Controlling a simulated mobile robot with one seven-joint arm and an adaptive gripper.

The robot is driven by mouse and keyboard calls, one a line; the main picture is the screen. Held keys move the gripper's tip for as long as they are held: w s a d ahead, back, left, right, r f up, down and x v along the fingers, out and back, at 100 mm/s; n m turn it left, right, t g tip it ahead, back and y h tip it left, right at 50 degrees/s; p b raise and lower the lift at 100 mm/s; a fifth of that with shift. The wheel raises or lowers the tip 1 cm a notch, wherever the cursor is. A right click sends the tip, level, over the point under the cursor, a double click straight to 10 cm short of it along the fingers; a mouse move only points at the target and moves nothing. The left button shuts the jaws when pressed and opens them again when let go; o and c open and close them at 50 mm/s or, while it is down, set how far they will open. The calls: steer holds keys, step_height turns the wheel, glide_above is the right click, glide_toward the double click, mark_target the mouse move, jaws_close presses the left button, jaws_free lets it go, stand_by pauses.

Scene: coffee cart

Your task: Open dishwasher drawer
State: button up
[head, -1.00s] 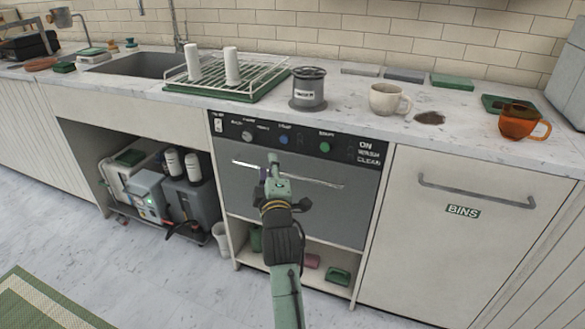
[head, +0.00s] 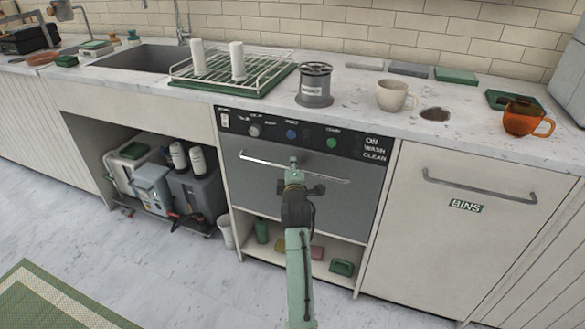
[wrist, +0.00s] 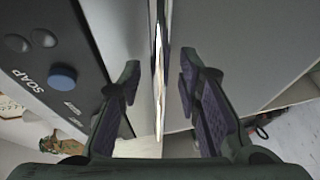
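The dishwasher drawer (head: 270,192) has a grey front under a black control panel (head: 345,146) and looks closed in the head view. Its thin metal handle (head: 260,161) runs across the upper front. My gripper (head: 294,172) is at the middle of this handle, and its fingers are too small to read there. In the wrist view my gripper (wrist: 159,85) is open, with one finger on each side of the bright handle bar (wrist: 158,60). Gaps show between the bar and both fingertips. The panel's blue knob (wrist: 62,76) is at left.
An open shelf (head: 285,258) with small coloured items lies below the drawer. The bins cabinet (head: 455,250) stands at right, and an open bay with machines (head: 160,185) at left. A cream mug (head: 392,95), an orange cup (head: 523,118) and a grey canister (head: 315,87) stand on the counter.

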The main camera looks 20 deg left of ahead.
steer(key=shift+w+a, duration=0.1)
steer(key=shift+w, duration=0.05)
steer(key=shift+c, duration=0.2)
jaws_close()
stand_by(0.7)
